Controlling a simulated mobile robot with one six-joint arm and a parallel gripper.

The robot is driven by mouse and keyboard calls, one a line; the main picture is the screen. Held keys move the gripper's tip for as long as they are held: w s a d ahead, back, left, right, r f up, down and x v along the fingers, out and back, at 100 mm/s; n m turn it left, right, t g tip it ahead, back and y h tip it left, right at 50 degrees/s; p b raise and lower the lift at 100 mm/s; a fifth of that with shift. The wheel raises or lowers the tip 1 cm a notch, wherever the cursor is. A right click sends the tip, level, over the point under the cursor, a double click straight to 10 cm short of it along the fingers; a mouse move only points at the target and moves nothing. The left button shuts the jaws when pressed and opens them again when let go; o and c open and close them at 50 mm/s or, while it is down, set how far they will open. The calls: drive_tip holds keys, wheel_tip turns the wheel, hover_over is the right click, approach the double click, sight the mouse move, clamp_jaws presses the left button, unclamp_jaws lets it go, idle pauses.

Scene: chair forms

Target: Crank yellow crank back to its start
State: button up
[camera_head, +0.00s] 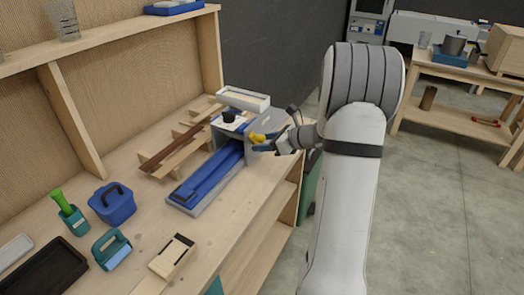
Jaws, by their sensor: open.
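The yellow crank (257,138) shows as a small yellow piece on the right side of a grey and blue machine (263,122) on the workbench. Much of the crank is hidden by my gripper, so its angle cannot be told. My gripper (266,146) is open and right beside the crank, reaching in from the right. Whether a finger touches the crank is too small to tell. A blue sliding bed (208,176) runs from the machine toward the front left. A black knob (229,116) stands on top of the machine.
A white tray (243,98) sits behind the machine, and wooden strips (182,143) lie to its left. A blue caddy (112,203), a teal holder (111,249) and a wooden block (173,256) stand at the front left. Open floor (440,200) lies to the right.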

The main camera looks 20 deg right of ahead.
drive_tip(key=s+d, duration=0.4)
drive_tip(key=s, duration=0.1)
drive_tip(key=shift+s, duration=0.2)
idle(0.4)
drive_tip(key=s+a+r+n+g, duration=0.2)
drive_tip(key=s+a+n+g, duration=0.1)
drive_tip(key=s+a+n, duration=0.4)
drive_tip(key=s+a+r+n+g, duration=0.2)
drive_tip(key=a+n+g, duration=0.15)
drive_tip(key=a, duration=0.45)
drive_tip(key=s+a+r+n+h, duration=0.1)
drive_tip(key=s+n+h, duration=0.3)
drive_tip(key=s+n, duration=0.4)
drive_tip(key=s+a+r+n+h, duration=0.1)
drive_tip(key=s+a+n+h, duration=0.2)
drive_tip(key=s+n, duration=0.4)
drive_tip(key=shift+s+a+n+g+h, duration=0.2)
drive_tip(key=shift+s+n+g+h, duration=0.2)
drive_tip(key=shift+n, duration=1.05)
